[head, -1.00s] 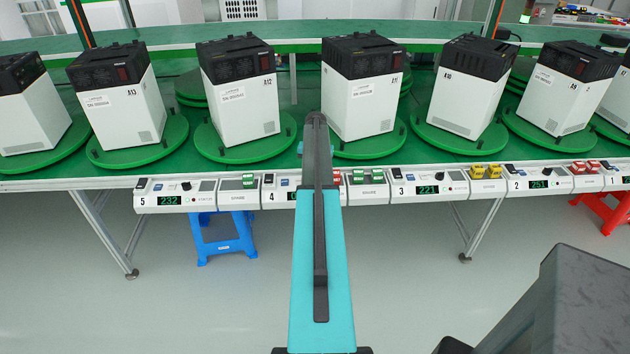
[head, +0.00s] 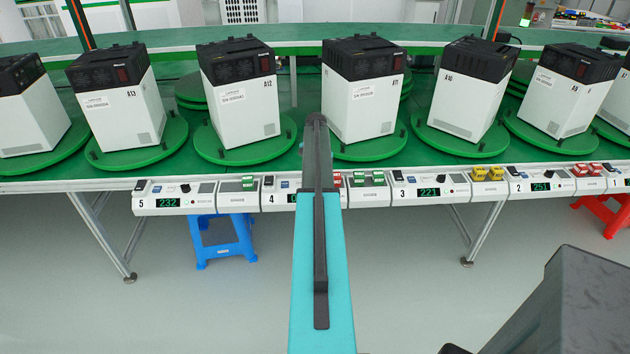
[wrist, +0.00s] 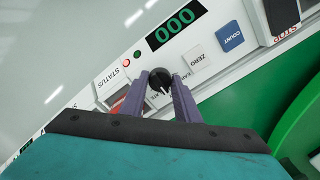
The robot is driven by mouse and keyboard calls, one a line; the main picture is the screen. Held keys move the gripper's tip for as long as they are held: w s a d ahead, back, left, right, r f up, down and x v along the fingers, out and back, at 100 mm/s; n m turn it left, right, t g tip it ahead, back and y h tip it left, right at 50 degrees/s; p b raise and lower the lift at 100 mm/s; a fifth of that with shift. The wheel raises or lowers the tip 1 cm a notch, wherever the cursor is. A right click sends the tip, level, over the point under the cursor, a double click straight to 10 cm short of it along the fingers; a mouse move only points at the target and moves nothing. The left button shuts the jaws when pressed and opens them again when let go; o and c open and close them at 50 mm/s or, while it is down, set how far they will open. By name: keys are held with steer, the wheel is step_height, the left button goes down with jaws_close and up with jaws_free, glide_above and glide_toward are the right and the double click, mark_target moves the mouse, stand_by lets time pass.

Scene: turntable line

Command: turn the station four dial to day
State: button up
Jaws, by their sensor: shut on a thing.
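The station four panel (head: 269,196) is on the green bench's front edge in the head view, largely hidden behind my arm. In the wrist view its green display (wrist: 175,30) reads 000. The black dial (wrist: 160,76) sits below that display, with a pale pointer mark toward the lower part of the picture. My gripper (wrist: 160,80) is shut on the dial, one purple finger on each side. The lettering around the dial is partly covered, so I cannot read which setting the pointer is at.
In the wrist view a blue COUNT button (wrist: 230,36) and a white ZERO button (wrist: 198,57) lie right of the dial. A red lamp (wrist: 125,62) is at left. White units stand on green turntables (head: 245,146) behind the panels. A blue stool (head: 222,240) is under the bench.

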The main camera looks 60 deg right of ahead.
steer(key=shift+s+d+r, duration=0.1)
steer(key=shift+s+d, duration=0.1)
steer(key=shift+d, duration=0.1)
steer(key=o, duration=0.8)
steer(key=shift+c, duration=0.2)
steer(key=shift+a, duration=0.1)
step_height(320, 180, up, 14)
steer(key=b, duration=0.2)
steer(key=shift+b, duration=0.4)
